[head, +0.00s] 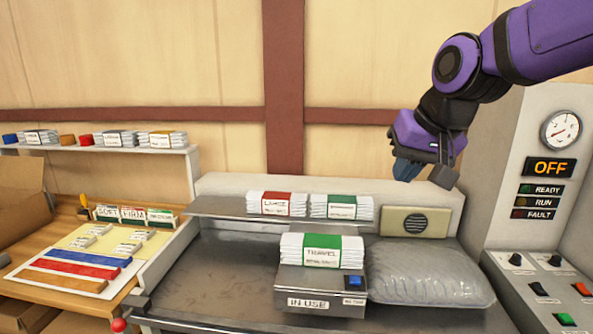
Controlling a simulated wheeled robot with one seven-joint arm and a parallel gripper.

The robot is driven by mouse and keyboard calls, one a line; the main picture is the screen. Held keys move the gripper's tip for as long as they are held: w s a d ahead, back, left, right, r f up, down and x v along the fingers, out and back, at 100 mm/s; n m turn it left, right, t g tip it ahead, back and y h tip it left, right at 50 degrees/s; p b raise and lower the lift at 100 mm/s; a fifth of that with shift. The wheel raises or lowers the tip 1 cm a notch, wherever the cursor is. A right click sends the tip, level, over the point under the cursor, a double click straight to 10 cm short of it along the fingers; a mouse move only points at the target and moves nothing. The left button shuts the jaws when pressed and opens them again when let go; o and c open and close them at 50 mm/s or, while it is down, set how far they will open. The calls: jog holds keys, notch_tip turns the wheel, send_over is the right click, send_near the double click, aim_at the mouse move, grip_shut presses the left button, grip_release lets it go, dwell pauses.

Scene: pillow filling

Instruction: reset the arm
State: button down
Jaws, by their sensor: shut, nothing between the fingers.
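My arm comes in from the upper right, purple and black. My gripper (425,173) hangs in the air above the right side of the steel bench and holds nothing. It is shut, with its fingers pointing down, above and behind the grey filled bag (425,273). It appears clear of everything below it.
A scale marked IN USE (322,286) bears a green-banded TRAVEL stack (320,250). Two banded stacks lie on the back shelf (225,206), beside a beige speaker box (417,222). A control panel (545,167) reading OFF stands right. A wooden table (72,215) with cards stands left.

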jog(key=s+d+f+h, duration=0.1)
jog(key=s+d, duration=0.5)
jog(key=s, duration=0.2)
jog(key=s+d+f+h, duration=0.1)
jog(key=s+d, duration=0.5)
jog(key=s, duration=0.3)
jog(key=shift+d+f, duration=0.25)
jog(key=shift+d, duration=0.1)
jog(key=shift+s, duration=0.1)
